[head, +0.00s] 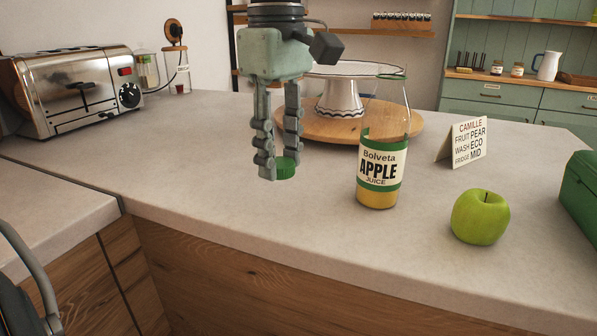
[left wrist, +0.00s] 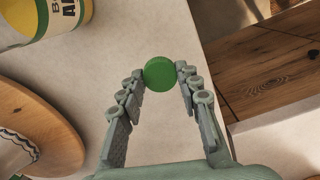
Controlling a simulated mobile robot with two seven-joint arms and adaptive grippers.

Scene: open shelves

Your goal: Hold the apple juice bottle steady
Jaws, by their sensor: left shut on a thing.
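The apple juice bottle (head: 380,172) stands upright on the counter, clear glass with a white and green "Bolveta APPLE JUICE" label and yellow juice low inside. Part of its label also shows at the upper left of the left wrist view (left wrist: 62,17). My left gripper (head: 281,160) points down, left of the bottle and apart from it. It is shut on a round green cap (head: 285,170), which sits between its fingertips in the left wrist view (left wrist: 160,73). My right gripper is not in view.
A green apple (head: 480,217) lies right of the bottle, with a folded sign (head: 463,142) behind it. A round wooden board (head: 310,127) bearing a white cake stand (head: 341,96) is behind the bottle. A toaster (head: 75,92) stands far left. The counter's front left is clear.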

